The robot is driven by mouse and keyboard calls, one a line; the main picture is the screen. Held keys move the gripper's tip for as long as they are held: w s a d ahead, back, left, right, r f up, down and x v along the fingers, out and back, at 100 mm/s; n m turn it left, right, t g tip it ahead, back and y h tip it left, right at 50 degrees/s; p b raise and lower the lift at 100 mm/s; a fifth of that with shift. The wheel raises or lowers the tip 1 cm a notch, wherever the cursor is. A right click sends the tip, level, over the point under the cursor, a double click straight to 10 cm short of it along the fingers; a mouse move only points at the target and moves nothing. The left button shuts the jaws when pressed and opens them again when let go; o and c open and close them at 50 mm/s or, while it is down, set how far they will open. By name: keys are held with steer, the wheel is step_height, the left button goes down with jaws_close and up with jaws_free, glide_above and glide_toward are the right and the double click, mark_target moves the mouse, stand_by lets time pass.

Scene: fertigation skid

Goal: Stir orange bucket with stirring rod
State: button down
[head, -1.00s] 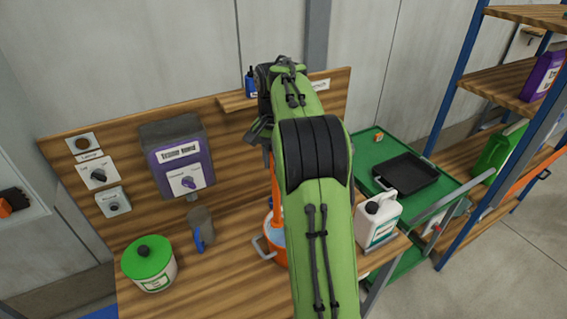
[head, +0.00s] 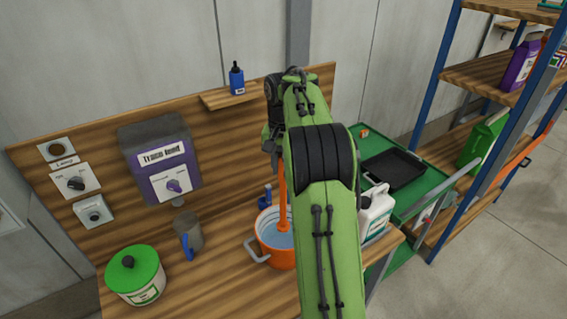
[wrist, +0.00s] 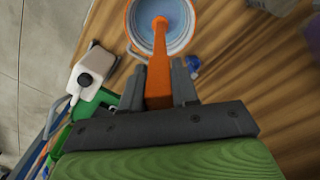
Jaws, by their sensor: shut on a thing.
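The orange bucket (head: 269,251) stands on the wooden bench and holds pale blue liquid. It also shows at the top of the wrist view (wrist: 131,38). The orange stirring rod (head: 283,200) reaches down into the bucket; its lower end is in or over the liquid. My gripper (wrist: 158,82) is shut on the upper part of the stirring rod (wrist: 159,62), above the bucket. In the head view my green arm covers the right side of the bucket and much of the gripper.
A white jug (head: 376,212) stands right of the bucket. A grey mug with a blue handle (head: 188,235) and a green-lidded tub (head: 135,275) stand left. A blue bottle (head: 236,78) sits on a small ledge. A green cart (head: 408,207) and shelving are at right.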

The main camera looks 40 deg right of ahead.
step_height(320, 180, down, 13)
steer(key=b, duration=0.8)
steer(key=shift+b, duration=0.4)
steer(key=shift+r, duration=0.1)
